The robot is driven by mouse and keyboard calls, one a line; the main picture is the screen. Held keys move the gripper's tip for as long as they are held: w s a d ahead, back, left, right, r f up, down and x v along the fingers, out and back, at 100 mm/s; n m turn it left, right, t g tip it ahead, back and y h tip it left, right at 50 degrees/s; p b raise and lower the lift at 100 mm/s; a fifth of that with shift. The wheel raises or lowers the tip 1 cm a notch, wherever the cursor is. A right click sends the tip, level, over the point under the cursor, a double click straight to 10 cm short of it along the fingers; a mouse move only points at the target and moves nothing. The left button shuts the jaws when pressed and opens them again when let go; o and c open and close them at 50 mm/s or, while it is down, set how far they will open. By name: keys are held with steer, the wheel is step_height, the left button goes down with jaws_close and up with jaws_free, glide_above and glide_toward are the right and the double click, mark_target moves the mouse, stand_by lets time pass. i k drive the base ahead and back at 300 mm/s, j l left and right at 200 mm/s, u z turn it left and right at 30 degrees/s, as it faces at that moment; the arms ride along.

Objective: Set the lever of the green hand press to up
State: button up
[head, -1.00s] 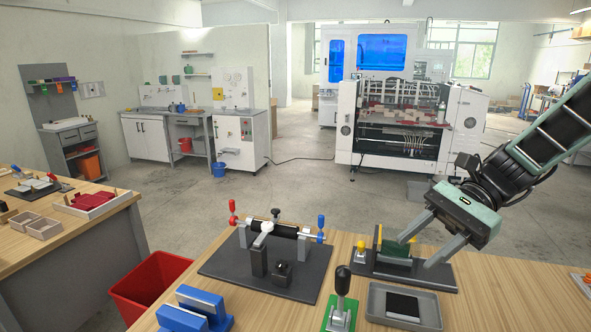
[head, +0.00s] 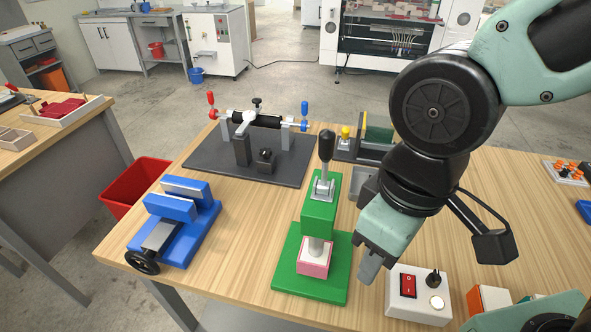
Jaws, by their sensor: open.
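The green hand press (head: 319,218) stands on the wooden table in the middle of the head view, on a square green base. Its lever (head: 326,150), a metal rod with a black knob, rises from the pivot at the top of the press; its exact tilt is hard to judge from here. A pink block sits under the ram on the base. My gripper (head: 364,258) is just right of the press, pointing down toward the table, open and apart from the lever. Its fingers are partly hidden from this angle, and I see nothing held.
A blue vise (head: 177,222) stands left of the press. Behind it is a dark fixture plate (head: 215,161) with red and blue handles. A grey tray (head: 362,182) lies behind my gripper. A white switch box (head: 417,298) stands right of the press, close to my gripper.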

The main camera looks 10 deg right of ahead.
mark_target(326, 137)
steer(key=j+z, duration=0.2)
steer(key=z, duration=0.2)
steer(key=j+z, duration=0.2)
steer(key=z, duration=0.2)
steer(key=j+z, duration=0.2)
steer(key=z, duration=0.2)
steer(key=k+j+z, duration=0.1)
steer(key=j, duration=0.3)
steer(key=k+j+z, duration=0.1)
steer(key=j, duration=0.25)
steer(key=k+j, duration=0.15)
steer(key=j, duration=0.25)
steer(key=k+j+z, duration=0.15)
steer(key=j, duration=0.2)
steer(key=k+j+z, duration=0.1)
steer(key=j, duration=0.3)
steer(key=k+j+z, duration=0.1)
steer(key=j, duration=0.25)
